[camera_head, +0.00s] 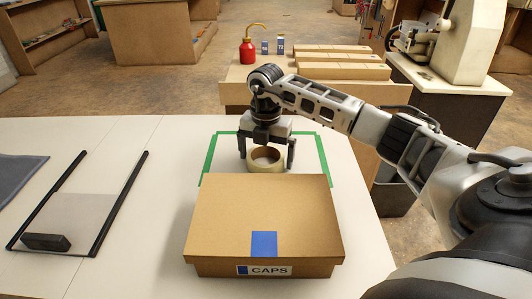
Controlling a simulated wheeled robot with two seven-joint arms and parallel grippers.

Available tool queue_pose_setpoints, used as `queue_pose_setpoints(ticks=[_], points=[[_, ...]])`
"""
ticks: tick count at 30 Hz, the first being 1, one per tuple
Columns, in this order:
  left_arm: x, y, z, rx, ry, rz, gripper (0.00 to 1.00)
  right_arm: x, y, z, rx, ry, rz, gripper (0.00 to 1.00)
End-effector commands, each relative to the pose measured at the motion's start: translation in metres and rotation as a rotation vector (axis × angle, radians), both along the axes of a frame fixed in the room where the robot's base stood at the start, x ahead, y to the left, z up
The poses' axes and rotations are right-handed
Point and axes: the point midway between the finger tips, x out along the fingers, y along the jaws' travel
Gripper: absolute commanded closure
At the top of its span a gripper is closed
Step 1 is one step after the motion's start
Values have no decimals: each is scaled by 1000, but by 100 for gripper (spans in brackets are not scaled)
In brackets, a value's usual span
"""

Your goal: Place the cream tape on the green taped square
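The cream tape (266,165) is a roll that lies flat, seen just behind the cardboard box, inside the area outlined by the green taped square (210,156). The box hides the near part of the green square. My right gripper (268,160) points down over the tape, with its two dark fingers apart, one at each side of the roll. The fingers look clear of the tape's sides. I cannot tell whether the roll touches the table. My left gripper is not in view.
A closed cardboard box labelled CAPS (210,215) stands in front of the green square. At left, a framed panel (85,205) holds a dark block (45,242). A grey cloth (15,172) lies further left. Behind, a bench carries a red bottle (247,52) and long boxes (345,71).

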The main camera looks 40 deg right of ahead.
Motion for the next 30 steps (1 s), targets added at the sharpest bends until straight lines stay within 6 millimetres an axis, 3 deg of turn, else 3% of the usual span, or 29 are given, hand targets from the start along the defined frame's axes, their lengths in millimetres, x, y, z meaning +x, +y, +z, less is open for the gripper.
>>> queue_pose_setpoints(ticks=[8,11,21,30], points=[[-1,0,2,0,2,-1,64,0,0,6,1,-1,0,0],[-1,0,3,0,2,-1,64,1,0,20,0,-4,0,0],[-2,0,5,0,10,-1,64,1,0,92,0,-4,-1,0],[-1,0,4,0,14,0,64,0,0,122,1,-1,0,0]])
